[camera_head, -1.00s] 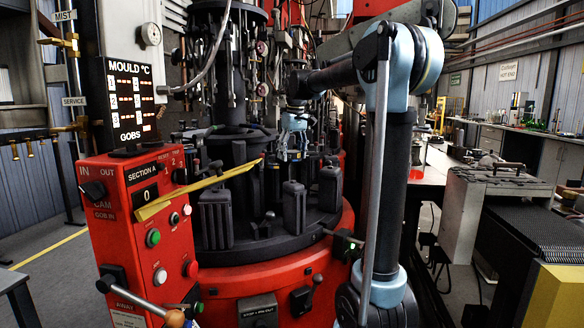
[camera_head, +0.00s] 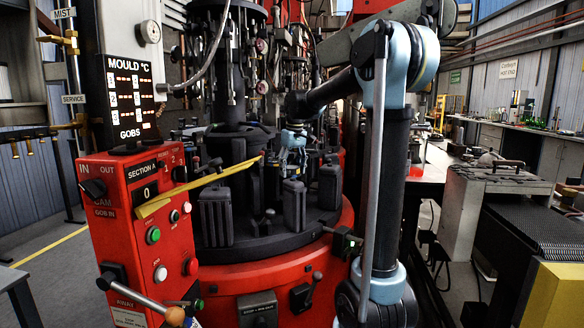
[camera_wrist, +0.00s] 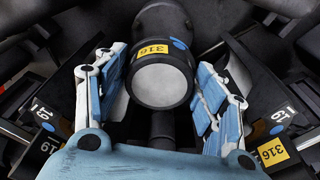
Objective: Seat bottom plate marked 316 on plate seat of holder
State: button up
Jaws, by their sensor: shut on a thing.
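The bottom plate (camera_wrist: 161,84) shows in the wrist view as a dark round body with a pale round face and a yellow 316 label. My gripper (camera_wrist: 160,62) has its blue-padded fingers on both sides of the plate and is shut on it. In the head view my gripper (camera_head: 293,158) is over the dark round table of the machine, among the mould blocks; the plate cannot be made out there. A dark shaft (camera_wrist: 163,125) shows below the plate in the wrist view. I cannot tell which part is the holder's plate seat, or whether the plate touches it.
Dark mould blocks (camera_head: 294,206) stand close around my gripper. In the wrist view, blocks with 19 labels flank it; the right one (camera_wrist: 272,130) also has a yellow 316 label. A yellow bar (camera_head: 200,188) crosses in front of the table, beside the red control box (camera_head: 135,240).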

aim_at(294, 168)
jog(key=shift+f, duration=3.3)
jog(key=shift+s, duration=0.1)
jog(key=shift+s+f, duration=0.1)
jog(key=shift+f, duration=0.8)
jog(key=o, duration=1.3)
jog(key=shift+o, duration=0.2)
jog(key=r, duration=0.8)
jog(key=s+d+r, duration=0.1)
jog(key=r, duration=0.2)
jog(key=shift+r, duration=0.4)
jog(key=shift+r, duration=0.1)
